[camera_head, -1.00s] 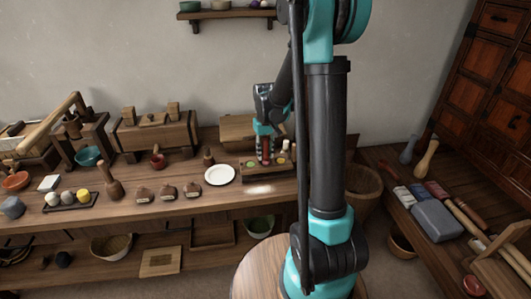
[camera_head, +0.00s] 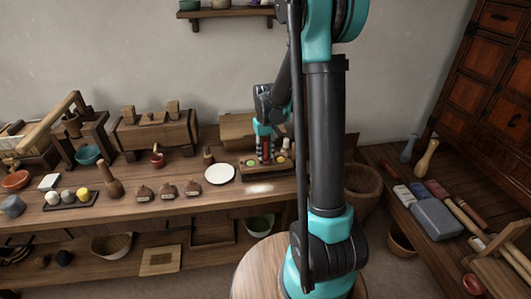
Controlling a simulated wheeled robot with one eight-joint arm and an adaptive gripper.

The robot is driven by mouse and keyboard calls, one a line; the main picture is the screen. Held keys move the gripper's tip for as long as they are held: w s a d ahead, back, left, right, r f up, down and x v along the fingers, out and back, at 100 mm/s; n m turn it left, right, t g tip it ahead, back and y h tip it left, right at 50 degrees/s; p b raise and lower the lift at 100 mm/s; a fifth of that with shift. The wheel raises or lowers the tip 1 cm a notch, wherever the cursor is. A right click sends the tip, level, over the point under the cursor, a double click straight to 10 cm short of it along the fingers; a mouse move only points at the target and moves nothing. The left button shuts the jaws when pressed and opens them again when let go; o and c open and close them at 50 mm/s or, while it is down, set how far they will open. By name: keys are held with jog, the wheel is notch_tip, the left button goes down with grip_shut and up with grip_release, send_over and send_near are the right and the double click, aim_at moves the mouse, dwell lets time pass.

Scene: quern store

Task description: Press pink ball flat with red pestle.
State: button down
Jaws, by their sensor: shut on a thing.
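My gripper (camera_head: 263,139) is at the back right of the long bench, pointing down over a wooden board (camera_head: 256,178). It is shut on the red pestle (camera_head: 265,154), which stands about upright over the middle of the board. I cannot tell whether the pestle's lower end touches what lies under it.
A white plate (camera_head: 220,173) lies left of the board. Several small brown weights (camera_head: 167,191) and a tray of balls (camera_head: 72,203) stand farther left. A wooden box (camera_head: 237,131) is behind the gripper. A side bench (camera_head: 390,170) with pestles and tools is at right.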

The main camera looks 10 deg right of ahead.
aim_at(265, 140)
jog(key=shift+f, duration=0.65)
dwell(1.4)
jog(key=shift+r, duration=0.1)
jog(key=shift+r, duration=3.65)
